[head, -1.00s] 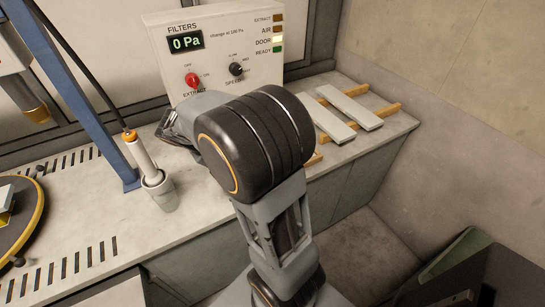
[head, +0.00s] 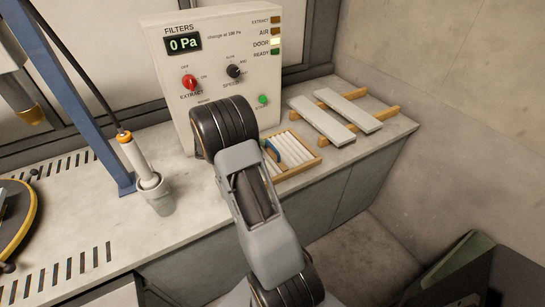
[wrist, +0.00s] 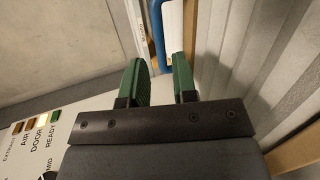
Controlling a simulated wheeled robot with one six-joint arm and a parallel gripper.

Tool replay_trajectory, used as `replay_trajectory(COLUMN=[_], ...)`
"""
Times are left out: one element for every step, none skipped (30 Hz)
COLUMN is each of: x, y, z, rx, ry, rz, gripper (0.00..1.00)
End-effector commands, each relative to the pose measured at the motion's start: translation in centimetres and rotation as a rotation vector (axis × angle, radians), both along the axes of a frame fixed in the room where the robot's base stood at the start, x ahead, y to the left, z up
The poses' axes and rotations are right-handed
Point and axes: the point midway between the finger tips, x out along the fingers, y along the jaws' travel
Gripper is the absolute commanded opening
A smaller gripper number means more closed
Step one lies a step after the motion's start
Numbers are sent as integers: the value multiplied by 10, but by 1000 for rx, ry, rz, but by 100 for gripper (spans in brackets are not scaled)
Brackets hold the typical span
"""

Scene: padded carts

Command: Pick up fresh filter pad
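The filter pad (head: 290,152) lies on the counter in front of the control box, with white pleats in a wooden frame and a blue strap handle (head: 272,150). My arm hides its left part in the head view. In the wrist view, the blue handle (wrist: 157,30) and a white strip of the pad (wrist: 173,32) show at the top edge, beyond the fingertips. My gripper (wrist: 160,65) has its two green fingers apart with nothing between them. The head view does not show the gripper, as my arm covers it.
The control box (head: 215,65) reads 0 Pa and stands behind my arm. Two pale slabs (head: 320,121) lie across wooden rails (head: 388,113) to the right. A probe in a grey cup (head: 158,195) and a blue post (head: 85,100) stand to the left.

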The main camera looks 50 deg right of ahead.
Motion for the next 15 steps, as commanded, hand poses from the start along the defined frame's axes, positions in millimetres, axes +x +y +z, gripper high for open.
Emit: replay_trajectory(x=[-2,-3,-3,-4,-4,-5,-7,-8,-11,-13,-15,-17,-19,-20,-21], y=[-3,-4,-6,-7,-8,-10,-12,-15,-20,-24,-27,-32,-35,-38,-42], z=[-1,-2,-2,-3,-3,-4,-4,-5,-7,-8,-10,-11,-12,-14,-15], rx=[0,0,1,1,1,2,3,2,2,2,3,3,3,1,1], ry=[1,0,1,1,1,1,2,2,3,4,3,3,2,2,1], rz=[-1,-1,-1,-1,-1,-2,-1,-1,-2,-4,-3,-2,-3,-4,-3], gripper=[26,26,26,26,26,26,26,26,26,26,26,26,26,26,26])
